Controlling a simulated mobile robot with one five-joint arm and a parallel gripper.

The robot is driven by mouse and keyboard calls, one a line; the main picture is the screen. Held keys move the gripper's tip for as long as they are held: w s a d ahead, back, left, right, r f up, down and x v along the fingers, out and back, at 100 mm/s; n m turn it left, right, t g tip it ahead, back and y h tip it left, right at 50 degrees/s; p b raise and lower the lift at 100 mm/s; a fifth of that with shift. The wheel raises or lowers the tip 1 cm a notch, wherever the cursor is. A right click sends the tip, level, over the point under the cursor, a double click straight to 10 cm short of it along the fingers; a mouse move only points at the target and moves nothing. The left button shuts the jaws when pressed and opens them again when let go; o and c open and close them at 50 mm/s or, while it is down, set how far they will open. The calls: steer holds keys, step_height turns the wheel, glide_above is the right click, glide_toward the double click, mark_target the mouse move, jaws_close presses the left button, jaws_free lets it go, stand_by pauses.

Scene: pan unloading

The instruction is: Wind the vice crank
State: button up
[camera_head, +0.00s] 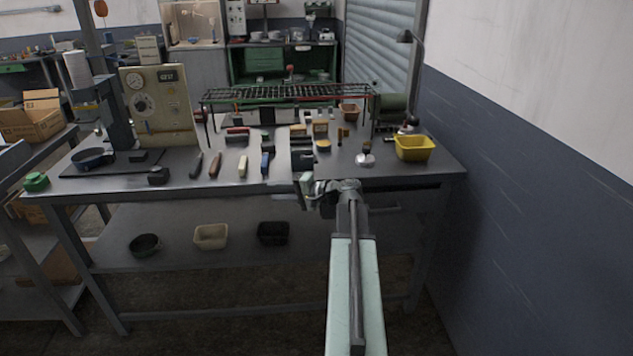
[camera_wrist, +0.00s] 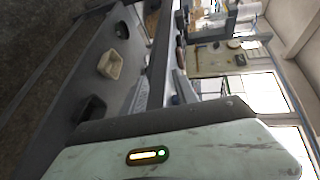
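My arm reaches forward from the bottom of the head view to the front edge of the workbench (camera_head: 210,183). My gripper (camera_head: 309,190) is at that edge, small and dark against the bench, and I cannot tell whether its fingers are open or shut. A dark block-like fixture (camera_head: 302,158), possibly the vice, stands on the bench just beyond it. I cannot make out a crank clearly, and contact with the gripper cannot be judged.
A yellow bin (camera_head: 415,148) stands at the bench's right end. A black wire rack (camera_head: 285,94) spans the back. Hand tools lie left of the fixture. Bins, one beige (camera_head: 210,236), sit on the lower shelf, also seen in the wrist view. A wall closes the right side.

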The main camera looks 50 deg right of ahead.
mark_target(316, 159)
steer(key=s+d+r+m+t+h+b, duration=0.1)
steer(key=s+d+r+m+t+h, duration=0.2)
steer(key=d, duration=0.5)
steer(key=s+d+r+m+t+h+b, duration=0.1)
steer(key=s+d+m+t, duration=0.1)
steer(key=s+d, duration=0.55)
steer(key=w, duration=0.6)
steer(key=w+r+p, duration=0.1)
steer(key=w, duration=0.2)
steer(key=shift+w+d, duration=0.2)
jaws_close()
steer(key=shift+d, duration=0.15)
